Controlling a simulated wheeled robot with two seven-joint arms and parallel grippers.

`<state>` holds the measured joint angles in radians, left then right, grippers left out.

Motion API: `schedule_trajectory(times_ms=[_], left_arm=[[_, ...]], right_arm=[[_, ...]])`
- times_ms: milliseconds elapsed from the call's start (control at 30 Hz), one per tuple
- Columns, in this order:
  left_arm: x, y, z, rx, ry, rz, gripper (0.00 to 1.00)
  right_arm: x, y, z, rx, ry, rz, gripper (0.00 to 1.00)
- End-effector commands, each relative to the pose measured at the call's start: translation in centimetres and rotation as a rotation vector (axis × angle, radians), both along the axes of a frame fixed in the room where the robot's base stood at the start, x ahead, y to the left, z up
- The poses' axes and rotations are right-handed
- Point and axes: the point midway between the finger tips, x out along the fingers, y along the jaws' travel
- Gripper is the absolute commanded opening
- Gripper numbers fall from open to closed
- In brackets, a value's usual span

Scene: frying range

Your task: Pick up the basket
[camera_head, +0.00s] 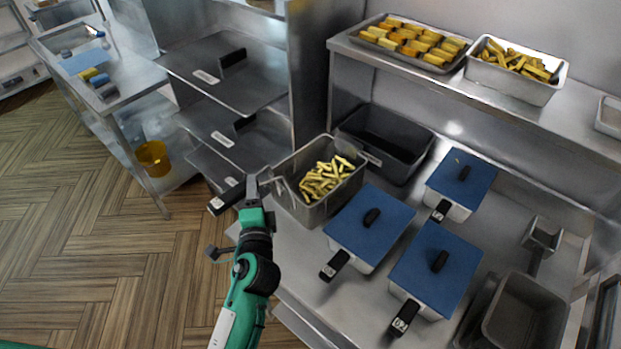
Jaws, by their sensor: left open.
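The basket (313,213) is a grey metal container with pale cut fries (325,178) inside, standing upright at the left end of the steel counter. A black handle with a white label (227,196) lies just left of it and appears to be the basket's, though the join is partly hidden by my gripper. My left gripper (257,189) is open, between this handle and the basket's left wall. I cannot tell whether its fingers touch the handle. My right gripper is not in view.
A dark empty bin (384,143) stands behind the basket. Blue-lidded containers (370,225) with black handles stand to its right. A shelf above holds a tray of golden pieces (412,42) and a pan of wedges (517,70). Steel racks (228,70) stand at the left; the wooden floor (110,260) is open.

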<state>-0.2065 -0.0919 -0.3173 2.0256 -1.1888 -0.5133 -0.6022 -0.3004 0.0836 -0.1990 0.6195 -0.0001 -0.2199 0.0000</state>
Motion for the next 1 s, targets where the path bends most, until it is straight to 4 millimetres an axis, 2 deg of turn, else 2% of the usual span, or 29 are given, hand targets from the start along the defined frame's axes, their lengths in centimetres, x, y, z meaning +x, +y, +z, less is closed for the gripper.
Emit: schedule_trajectory(times_ms=[33,200,467,500,567,733,1000], left_arm=[[0.7,0.2,0.5,0.002,0.001,0.001,0.47],[2.5,0.5,0.2,-0.001,0.0,0.0,0.47],[2.8,0.6,0.0,-0.001,0.001,0.0,0.47],[2.8,0.6,0.0,-0.001,0.001,0.0,0.45],[2.8,0.6,0.0,-0.001,0.001,0.0,0.34],[2.8,0.6,0.0,-0.001,0.001,0.0,0.0],[2.8,0.6,0.1,-0.004,-0.002,0.0,0.0]], right_arm=[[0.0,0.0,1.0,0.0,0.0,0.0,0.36],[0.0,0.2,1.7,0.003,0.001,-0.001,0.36],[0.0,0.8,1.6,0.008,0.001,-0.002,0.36],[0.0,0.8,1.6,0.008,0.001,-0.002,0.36],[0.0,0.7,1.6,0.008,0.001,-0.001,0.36],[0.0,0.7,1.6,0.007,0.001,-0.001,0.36],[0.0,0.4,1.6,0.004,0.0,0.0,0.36]])
